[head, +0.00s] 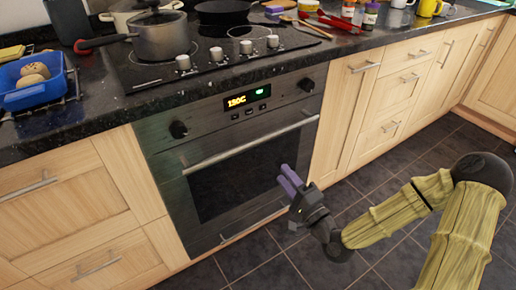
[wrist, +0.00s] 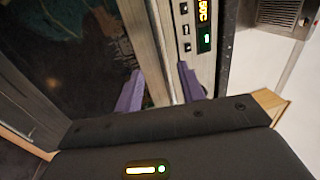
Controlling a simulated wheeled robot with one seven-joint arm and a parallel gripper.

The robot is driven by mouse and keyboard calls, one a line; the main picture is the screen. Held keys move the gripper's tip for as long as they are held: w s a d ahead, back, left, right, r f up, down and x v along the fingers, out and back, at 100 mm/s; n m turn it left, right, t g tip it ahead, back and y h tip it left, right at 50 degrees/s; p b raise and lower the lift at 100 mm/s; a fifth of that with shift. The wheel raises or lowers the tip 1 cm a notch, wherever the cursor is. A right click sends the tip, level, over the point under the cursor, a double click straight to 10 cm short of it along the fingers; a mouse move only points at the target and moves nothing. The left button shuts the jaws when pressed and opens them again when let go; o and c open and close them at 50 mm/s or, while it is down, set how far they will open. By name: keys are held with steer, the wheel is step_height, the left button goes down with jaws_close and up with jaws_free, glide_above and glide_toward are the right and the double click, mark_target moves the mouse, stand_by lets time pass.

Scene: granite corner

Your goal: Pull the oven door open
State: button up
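The oven (head: 240,150) is built in under the counter, and its dark glass door (head: 235,190) looks shut. A straight silver handle (head: 250,145) runs across the top of the door. My gripper (head: 289,180) has two purple fingers and is in front of the door's right side, below the handle's right part in the head view. In the wrist view my gripper (wrist: 160,88) shows its fingers spread apart, with the pale handle bar (wrist: 153,50) running toward the gap between them. I cannot tell whether either finger touches it.
The control panel (head: 245,103) above the door has knobs and a lit display. Wooden cabinets (head: 75,200) flank the oven. A hob with a pot (head: 160,35) stands on the dark counter, with a blue tray (head: 32,92) at left. The tiled floor (head: 290,262) before the oven is clear.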

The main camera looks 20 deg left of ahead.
mark_target(258, 142)
steer(key=b+x, duration=0.2)
steer(key=x, duration=1.2)
steer(key=shift+w+a+r, duration=0.1)
steer(key=shift+a+r, duration=0.05)
steer(key=shift+a, duration=0.05)
jaws_close()
